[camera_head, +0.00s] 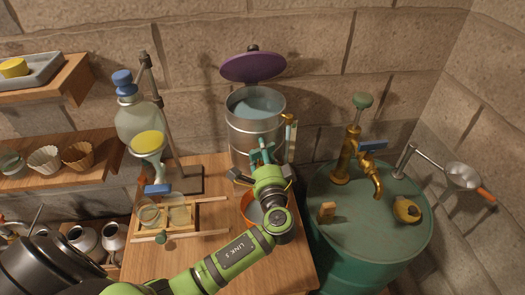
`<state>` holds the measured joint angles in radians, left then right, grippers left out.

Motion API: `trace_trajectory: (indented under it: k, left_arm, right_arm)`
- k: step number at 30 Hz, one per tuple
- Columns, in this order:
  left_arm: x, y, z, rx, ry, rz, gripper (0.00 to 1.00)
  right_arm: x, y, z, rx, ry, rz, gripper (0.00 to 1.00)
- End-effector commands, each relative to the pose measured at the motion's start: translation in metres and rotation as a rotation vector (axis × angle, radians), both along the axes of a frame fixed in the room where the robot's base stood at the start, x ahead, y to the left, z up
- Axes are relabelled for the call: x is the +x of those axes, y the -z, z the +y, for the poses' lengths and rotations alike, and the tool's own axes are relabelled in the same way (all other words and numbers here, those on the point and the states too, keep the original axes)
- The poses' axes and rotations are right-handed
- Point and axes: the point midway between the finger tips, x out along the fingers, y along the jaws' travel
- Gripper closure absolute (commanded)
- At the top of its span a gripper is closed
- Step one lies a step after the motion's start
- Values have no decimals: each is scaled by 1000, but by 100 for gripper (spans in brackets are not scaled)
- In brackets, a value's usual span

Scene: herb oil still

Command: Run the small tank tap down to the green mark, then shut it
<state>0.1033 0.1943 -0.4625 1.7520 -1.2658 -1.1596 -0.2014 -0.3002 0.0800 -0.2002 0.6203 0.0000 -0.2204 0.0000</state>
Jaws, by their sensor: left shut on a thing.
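The small metal tank (243,138) stands at the back of the wooden table, with water (255,104) visible inside and its purple lid (253,67) raised. A narrow upright gauge (290,135) with a brass-coloured top runs along its right side; I cannot make out a green mark on it. My left gripper (262,152) is at the tank's front, shut on what seems to be the tap, which the gripper and wrist hide. An orange-rimmed bowl (246,211) sits below, partly covered by my wrist. I cannot see whether water is flowing. My right gripper is out of view.
A wooden rack (193,238) holds glass jars. A green drum (340,222) with a brass tap (371,169) stands to the right.

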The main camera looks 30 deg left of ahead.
Motion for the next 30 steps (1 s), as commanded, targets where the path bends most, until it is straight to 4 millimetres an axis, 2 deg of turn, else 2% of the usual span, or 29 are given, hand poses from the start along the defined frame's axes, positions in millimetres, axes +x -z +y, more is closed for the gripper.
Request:
trace_trajectory:
  k: [15,30]
  left_arm:
    - [0,-1,1,0,359,-3,96]
    - [1,-2,-1,-4,453,-6,95]
  right_arm:
    - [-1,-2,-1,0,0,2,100]
    - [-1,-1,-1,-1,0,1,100]
